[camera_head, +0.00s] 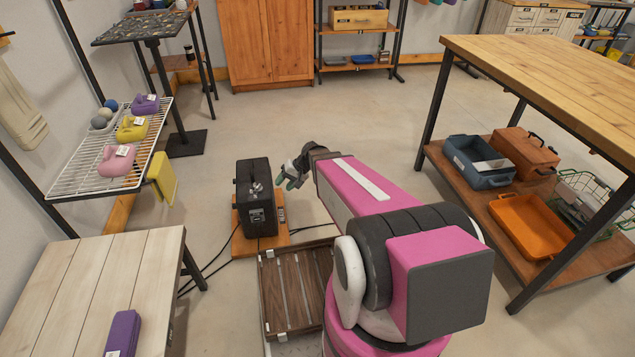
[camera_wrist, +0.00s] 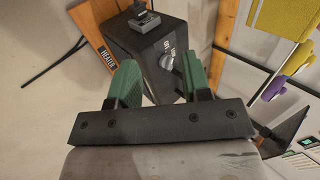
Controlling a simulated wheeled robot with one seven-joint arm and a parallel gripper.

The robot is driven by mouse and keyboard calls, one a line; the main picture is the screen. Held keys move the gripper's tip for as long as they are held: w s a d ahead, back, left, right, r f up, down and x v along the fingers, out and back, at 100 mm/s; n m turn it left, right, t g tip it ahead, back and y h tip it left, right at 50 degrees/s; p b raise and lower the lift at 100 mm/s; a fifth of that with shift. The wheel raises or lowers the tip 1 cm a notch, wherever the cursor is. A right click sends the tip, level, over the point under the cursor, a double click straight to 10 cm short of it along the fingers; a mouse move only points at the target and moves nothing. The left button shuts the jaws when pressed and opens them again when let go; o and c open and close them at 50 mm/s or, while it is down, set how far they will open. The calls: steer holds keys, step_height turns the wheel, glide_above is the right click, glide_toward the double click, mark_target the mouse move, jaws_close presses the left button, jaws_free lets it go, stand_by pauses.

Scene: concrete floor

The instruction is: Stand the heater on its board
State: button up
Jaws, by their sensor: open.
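The heater, a black box (camera_head: 256,198), rests on an orange-brown wooden board (camera_head: 240,243) on the floor. I cannot tell whether it stands upright or lies on a side. In the wrist view the heater (camera_wrist: 150,45) shows a round grey knob and white lettering, and the board (camera_wrist: 92,35) carries a "HEATER" label. My gripper (camera_head: 288,178) is open just right of the heater's upper part. In the wrist view its green fingers (camera_wrist: 160,68) are apart, with the heater's knob side ahead between them. No grip on it shows.
Black cables run over the floor. A slatted dark wood platform (camera_head: 284,295) lies in front. A wire shelf (camera_head: 85,178) and pale table (camera_head: 90,285) are left; a workbench (camera_head: 560,75) is right. Floor behind is clear.

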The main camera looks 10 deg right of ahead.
steer(key=s+d+r+h, duration=0.8)
steer(key=s+d, duration=0.2)
steer(key=s, duration=0.1)
steer(key=shift+s+d+r+n, duration=0.15)
steer(key=shift+d+r+n, duration=0.15)
steer(key=shift+r, duration=0.05)
